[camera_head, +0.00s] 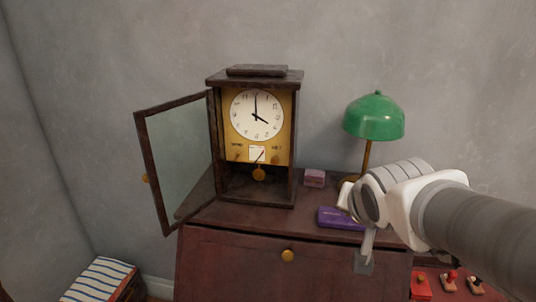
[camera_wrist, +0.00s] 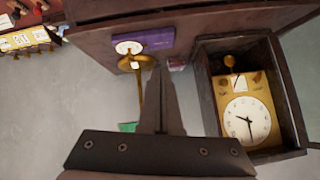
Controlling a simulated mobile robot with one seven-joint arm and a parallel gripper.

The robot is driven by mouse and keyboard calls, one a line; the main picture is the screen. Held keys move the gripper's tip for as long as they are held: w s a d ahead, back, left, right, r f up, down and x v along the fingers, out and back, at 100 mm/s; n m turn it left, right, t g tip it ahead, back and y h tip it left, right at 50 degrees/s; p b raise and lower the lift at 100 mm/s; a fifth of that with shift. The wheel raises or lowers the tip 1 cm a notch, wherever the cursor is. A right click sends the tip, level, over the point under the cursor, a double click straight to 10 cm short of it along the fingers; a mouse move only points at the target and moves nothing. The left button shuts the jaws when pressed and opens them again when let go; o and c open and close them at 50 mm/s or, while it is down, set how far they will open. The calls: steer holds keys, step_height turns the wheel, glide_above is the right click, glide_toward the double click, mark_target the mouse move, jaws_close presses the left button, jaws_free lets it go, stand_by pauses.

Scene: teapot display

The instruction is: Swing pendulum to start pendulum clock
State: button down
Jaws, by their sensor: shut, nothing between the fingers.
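The pendulum clock (camera_head: 250,87) stands upright on the dark wooden cabinet, with its glass door (camera_head: 180,160) swung open to the left. The round gold pendulum bob (camera_head: 259,174) hangs below the yellow dial panel in the open case. In the wrist view the clock (camera_wrist: 243,95) appears upside down at right, with the bob (camera_wrist: 230,60) above the dial. My gripper (camera_head: 364,258) is shut and empty, to the right of and lower than the bob, in front of the cabinet and apart from the clock. Its closed fingers (camera_wrist: 158,75) show in the wrist view.
A green-shaded lamp (camera_head: 375,117), a purple box (camera_head: 338,217) and a small pink box (camera_head: 314,178) stand on the cabinet (camera_head: 230,262) right of the clock. A striped box (camera_head: 98,280) sits low at left. The space before the clock's opening is clear.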

steer(key=w+a+f+m+t+y+b, duration=0.1)
steer(key=w+a+t, duration=0.1)
steer(key=w, duration=0.3)
steer(key=w+a+f+m+t+y+b, duration=0.1)
steer(key=w+a+f+m, duration=0.1)
steer(key=w, duration=0.3)
steer(key=m+t+y+b, duration=0.1)
steer(key=m+y+b, duration=0.1)
steer(key=y, duration=0.3)
glide_toward(259, 174)
steer(key=s+d+r, duration=0.1)
steer(key=s+d, duration=0.2)
steer(key=d, duration=0.1)
steer(key=x, duration=0.3)
steer(key=b+x, duration=0.1)
steer(key=x, duration=0.3)
steer(key=b+x, duration=0.1)
steer(key=x, duration=0.2)
steer(key=shift+w+a+r, duration=0.2)
steer(key=shift+w+r, duration=0.05)
steer(key=shift+r, duration=0.05)
